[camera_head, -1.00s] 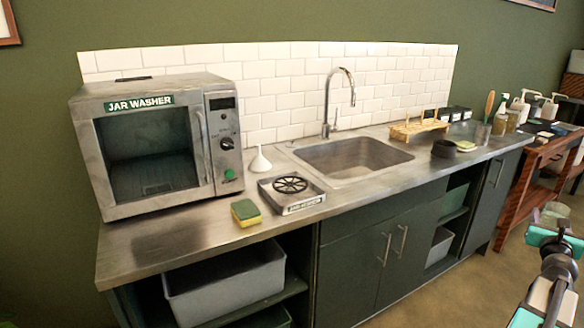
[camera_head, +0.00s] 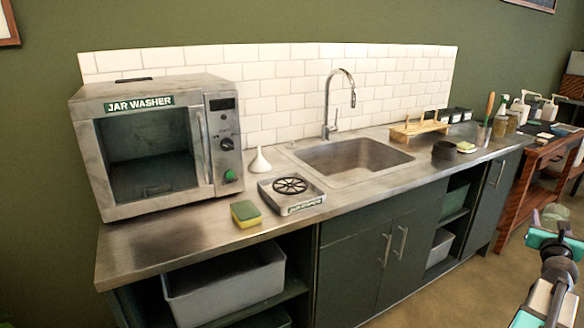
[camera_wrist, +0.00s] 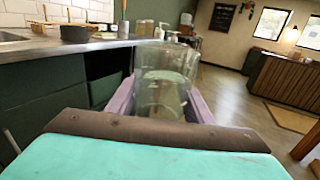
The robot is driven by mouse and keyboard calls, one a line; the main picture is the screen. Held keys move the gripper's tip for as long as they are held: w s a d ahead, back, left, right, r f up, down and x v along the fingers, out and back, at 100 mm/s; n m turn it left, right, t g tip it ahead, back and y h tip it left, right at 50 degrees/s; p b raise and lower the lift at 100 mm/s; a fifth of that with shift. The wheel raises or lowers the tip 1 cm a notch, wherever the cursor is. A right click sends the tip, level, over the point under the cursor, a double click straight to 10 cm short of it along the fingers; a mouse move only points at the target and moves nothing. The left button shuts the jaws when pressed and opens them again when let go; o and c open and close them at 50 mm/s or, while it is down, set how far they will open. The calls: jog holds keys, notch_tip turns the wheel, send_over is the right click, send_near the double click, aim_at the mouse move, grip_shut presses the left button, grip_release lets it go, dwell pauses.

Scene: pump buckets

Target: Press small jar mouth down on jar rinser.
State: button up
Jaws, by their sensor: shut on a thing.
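The small jar (camera_wrist: 162,85) is clear glass and shows in the wrist view between the fingers of my gripper (camera_wrist: 160,98), which is shut on it. In the head view the jar (camera_head: 556,212) is a faint glassy shape above the end of my arm at the right edge. The jar rinser (camera_head: 291,193) is a square metal box with a round black spoked top and a label on its front. It stands on the steel counter left of the sink, far from my gripper. Which way the jar's mouth faces is unclear.
The steel counter (camera_head: 165,237) holds a jar washer (camera_head: 150,145), a sponge (camera_head: 245,214), a white funnel (camera_head: 260,161), the sink (camera_head: 350,158) with its faucet, a wooden rack (camera_head: 420,128) and a dark pot (camera_head: 445,150). A wooden table (camera_head: 545,155) stands right. Open floor lies in front.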

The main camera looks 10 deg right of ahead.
jog(key=shift+f+b, duration=2.6)
jog(key=shift+f, duration=0.35)
dwell(5.0)
